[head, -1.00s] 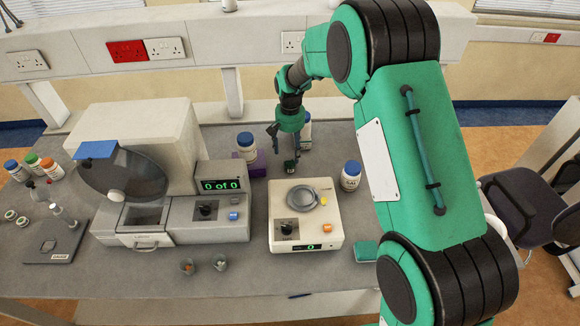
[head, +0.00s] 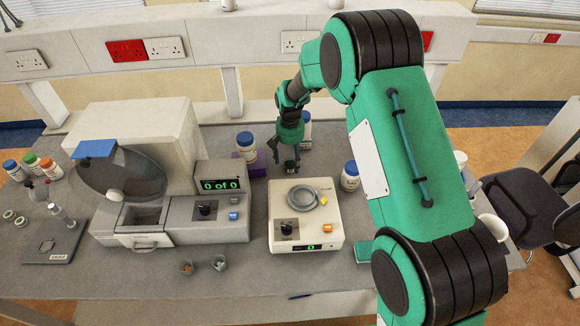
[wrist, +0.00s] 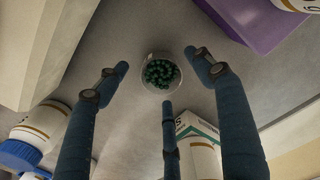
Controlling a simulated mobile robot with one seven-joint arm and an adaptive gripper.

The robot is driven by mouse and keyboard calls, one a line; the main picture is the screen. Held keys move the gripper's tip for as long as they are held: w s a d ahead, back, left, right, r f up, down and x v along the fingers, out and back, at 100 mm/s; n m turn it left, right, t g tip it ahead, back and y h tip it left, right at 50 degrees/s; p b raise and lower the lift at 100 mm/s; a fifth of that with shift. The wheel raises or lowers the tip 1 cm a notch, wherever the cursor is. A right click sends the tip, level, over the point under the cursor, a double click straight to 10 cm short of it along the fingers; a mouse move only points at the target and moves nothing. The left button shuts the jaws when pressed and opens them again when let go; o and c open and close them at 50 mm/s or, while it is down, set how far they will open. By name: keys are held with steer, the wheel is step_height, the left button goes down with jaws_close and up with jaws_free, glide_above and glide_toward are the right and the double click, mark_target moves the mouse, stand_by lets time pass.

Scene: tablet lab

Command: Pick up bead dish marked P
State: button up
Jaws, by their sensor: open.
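A small clear round dish of dark green beads (wrist: 161,72) stands on the grey bench in the wrist view. No letter P can be read on it. My gripper (wrist: 159,78) is open, its three fingers spread around the dish in that view, with nothing held. In the head view my gripper (head: 288,166) hangs over the bench behind the white balance-like device (head: 318,229). The dish cannot be made out there.
A purple block (wrist: 247,20) is near the right fingertip, and a white-and-green carton (wrist: 197,135) is beside the lower finger. White bottles stand around, one blue-capped (head: 350,178) right of my gripper. A large grey machine (head: 150,170) fills the left.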

steer(key=shift+f, duration=1.15)
steer(key=shift+c, duration=0.5)
steer(key=c, duration=1.2)
